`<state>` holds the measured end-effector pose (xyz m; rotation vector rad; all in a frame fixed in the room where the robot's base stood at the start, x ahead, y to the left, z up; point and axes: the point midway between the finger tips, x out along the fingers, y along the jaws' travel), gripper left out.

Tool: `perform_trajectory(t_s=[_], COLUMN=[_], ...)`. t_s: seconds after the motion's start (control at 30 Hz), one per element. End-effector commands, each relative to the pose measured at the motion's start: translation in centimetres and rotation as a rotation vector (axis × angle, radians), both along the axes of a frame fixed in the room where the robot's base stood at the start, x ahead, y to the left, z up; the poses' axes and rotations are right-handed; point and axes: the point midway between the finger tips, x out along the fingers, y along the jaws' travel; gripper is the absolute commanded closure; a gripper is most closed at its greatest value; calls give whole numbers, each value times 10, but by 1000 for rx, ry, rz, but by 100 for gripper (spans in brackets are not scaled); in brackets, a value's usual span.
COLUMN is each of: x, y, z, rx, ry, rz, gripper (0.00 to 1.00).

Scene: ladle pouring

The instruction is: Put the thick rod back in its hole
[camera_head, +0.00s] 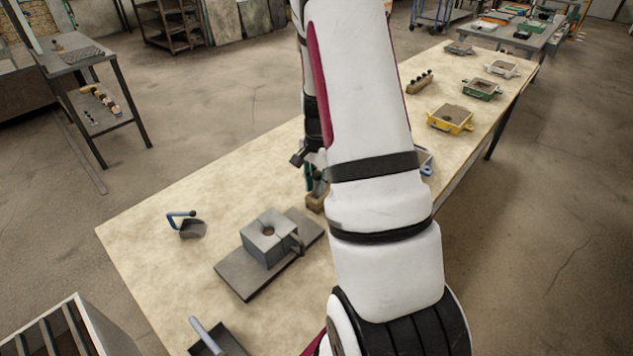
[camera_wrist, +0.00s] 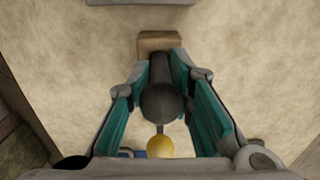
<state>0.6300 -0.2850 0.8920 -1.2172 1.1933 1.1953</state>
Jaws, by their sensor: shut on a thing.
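My gripper (camera_wrist: 163,72) has its teal fingers closed on a dark rod with a round dark knob (camera_wrist: 160,102) in the wrist view. The rod points away from the camera, toward a wooden block (camera_wrist: 158,42). A yellow ball (camera_wrist: 160,147) shows just below the knob, between the fingers. In the head view my gripper (camera_head: 314,180) is mostly hidden behind my arm, right above the small wooden block (camera_head: 316,202). I cannot tell whether the rod's end is in a hole, and no hole shows.
A grey mould block (camera_head: 270,238) stands on a dark plate left of my gripper. A blue-handled scoop (camera_head: 187,226) lies further left. The left table area is mostly clear.

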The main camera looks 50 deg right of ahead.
Motion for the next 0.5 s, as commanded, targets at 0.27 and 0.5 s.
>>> perform_trajectory(t_s=[0.27, 0.5], x=[0, 0], y=[0, 0], z=[-6, -6], rx=[0, 0], ry=[0, 0], rz=[0, 0], gripper=[100, 100])
